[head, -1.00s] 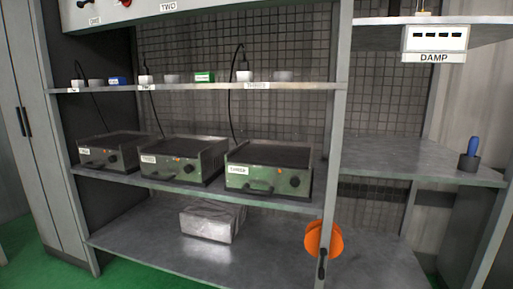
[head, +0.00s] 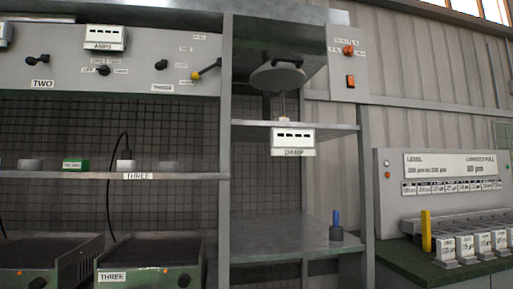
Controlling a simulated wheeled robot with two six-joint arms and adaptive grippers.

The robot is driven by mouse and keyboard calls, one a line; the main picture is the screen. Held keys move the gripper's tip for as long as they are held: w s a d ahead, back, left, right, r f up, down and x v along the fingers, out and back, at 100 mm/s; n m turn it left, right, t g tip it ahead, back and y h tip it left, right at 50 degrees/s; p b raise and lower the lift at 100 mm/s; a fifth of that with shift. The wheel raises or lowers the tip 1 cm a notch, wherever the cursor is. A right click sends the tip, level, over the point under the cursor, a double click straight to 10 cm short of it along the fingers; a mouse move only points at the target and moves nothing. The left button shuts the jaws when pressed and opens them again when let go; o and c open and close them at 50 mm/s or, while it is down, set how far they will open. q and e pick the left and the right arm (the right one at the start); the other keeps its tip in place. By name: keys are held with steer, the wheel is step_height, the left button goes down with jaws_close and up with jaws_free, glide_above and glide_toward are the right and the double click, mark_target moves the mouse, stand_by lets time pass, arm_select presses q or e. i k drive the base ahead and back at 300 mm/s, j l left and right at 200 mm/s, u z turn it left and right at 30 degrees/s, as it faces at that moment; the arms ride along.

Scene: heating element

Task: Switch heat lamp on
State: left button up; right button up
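A round grey dome-shaped fitting (head: 272,80), which looks like the heat lamp, hangs under the top of the right-hand bay. It has a dark handle on its upper right. To its right, a grey panel (head: 342,65) carries a red-orange round knob or light (head: 348,50) with small labels that I cannot read. Below that is an orange rocker switch (head: 350,82); its position is too small to tell. I see no glow from the fitting. Neither of my grippers is in view.
A white display box (head: 292,136) sits at the middle shelf's edge. Green heaters (head: 150,275) are at lower left. A bench with labelled blocks (head: 465,248) stands at right.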

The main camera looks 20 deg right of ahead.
mark_target(351, 82)
steer(key=z, duration=1.55)
